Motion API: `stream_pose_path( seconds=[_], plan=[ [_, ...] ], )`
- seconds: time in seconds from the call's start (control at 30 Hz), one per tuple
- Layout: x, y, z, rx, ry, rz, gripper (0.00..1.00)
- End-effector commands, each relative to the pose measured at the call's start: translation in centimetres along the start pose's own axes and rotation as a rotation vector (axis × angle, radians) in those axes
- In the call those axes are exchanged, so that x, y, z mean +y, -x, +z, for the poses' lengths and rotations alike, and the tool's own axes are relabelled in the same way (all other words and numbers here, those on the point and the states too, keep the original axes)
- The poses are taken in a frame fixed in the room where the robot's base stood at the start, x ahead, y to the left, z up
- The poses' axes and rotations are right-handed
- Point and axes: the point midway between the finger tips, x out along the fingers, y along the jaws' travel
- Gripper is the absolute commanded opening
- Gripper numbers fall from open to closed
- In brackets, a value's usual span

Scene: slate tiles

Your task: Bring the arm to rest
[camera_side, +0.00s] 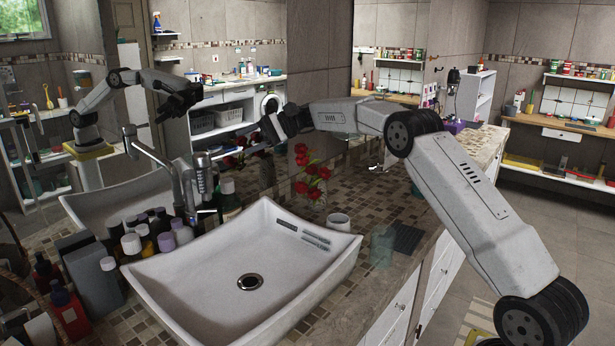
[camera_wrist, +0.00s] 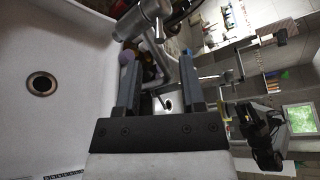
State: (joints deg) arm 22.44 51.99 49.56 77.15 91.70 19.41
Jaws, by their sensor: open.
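My arm reaches from the lower right of the side view across the counter, raised above it. My gripper (camera_side: 222,152) is at the far end, near the chrome faucet (camera_side: 183,185) behind the sink. In the wrist view my gripper (camera_wrist: 158,62) is open, with two dark fingers spread apart and nothing visible held between them. The faucet (camera_wrist: 143,22) shows just beyond the fingertips there. I cannot tell whether a finger touches it.
The white sink (camera_side: 205,262) is below the arm. Bottles (camera_side: 130,246) crowd its left side. Red roses (camera_side: 312,182), a white cup (camera_side: 338,223) and a clear glass (camera_side: 382,246) stand behind and right. A mirror reflects the arm. Open air lies above the sink.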

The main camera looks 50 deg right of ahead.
Motion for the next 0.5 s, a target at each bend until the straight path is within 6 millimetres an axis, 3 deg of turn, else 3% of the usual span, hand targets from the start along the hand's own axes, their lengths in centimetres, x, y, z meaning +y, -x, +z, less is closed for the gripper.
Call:
stream_pose_path(
  seconds=[0.33, 0.5],
  plan=[
    [0.2, -0.3, 0.0, 0.010, -0.003, 0.010, 0.51],
    [1.3, -1.2, 0.0, 0.052, -0.017, 0.056, 0.51]
  ],
)
